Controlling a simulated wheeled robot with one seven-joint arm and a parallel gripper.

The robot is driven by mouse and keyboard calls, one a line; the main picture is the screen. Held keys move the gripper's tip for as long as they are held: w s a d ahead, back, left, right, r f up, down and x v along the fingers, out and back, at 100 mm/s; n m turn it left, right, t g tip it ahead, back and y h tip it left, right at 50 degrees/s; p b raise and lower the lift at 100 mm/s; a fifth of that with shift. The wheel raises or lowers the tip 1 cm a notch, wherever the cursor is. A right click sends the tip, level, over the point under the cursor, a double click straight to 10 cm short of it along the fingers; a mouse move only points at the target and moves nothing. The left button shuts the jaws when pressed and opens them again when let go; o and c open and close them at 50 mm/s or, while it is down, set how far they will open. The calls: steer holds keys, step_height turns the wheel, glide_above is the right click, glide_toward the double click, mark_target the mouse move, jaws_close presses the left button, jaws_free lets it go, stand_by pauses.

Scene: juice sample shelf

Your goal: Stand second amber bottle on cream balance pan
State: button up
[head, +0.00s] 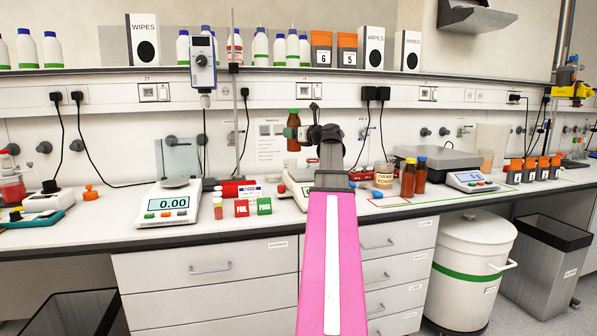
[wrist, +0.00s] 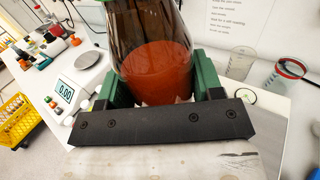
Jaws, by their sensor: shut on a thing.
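My gripper (head: 297,133) is shut on an amber bottle (head: 305,121), which is upright in the air in front of the back wall. In the wrist view the bottle (wrist: 155,62) sits between the green fingers, with orange-red liquid inside; its top is out of that view. The middle balance (head: 293,190) is below it, partly hidden by my arm; its pan cannot be made out clearly.
A balance reading 0.00 (head: 168,204) stands at left, and a grey-panned balance (head: 440,159) at right. In the wrist view, a glass beaker (wrist: 241,65) is right of the bottle.

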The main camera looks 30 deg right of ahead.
steer(key=shift+w+d+f, duration=0.8)
steer(key=shift+d+f, duration=1)
steer(key=shift+f, duration=0.05)
steer(key=shift+w+d+f, duration=0.75)
steer(key=shift+d+f, duration=1.05)
steer(key=shift+w+d+f, duration=0.8)
steer(key=shift+d+f, duration=1)
steer(key=shift+f, duration=0.05)
steer(key=shift+f, duration=0.1)
steer(key=o, duration=1.1)
steer(key=shift+s, duration=0.2)
steer(key=v, duration=1.1)
steer(key=shift+s+d, duration=0.15)
steer(key=shift+s, duration=0.15)
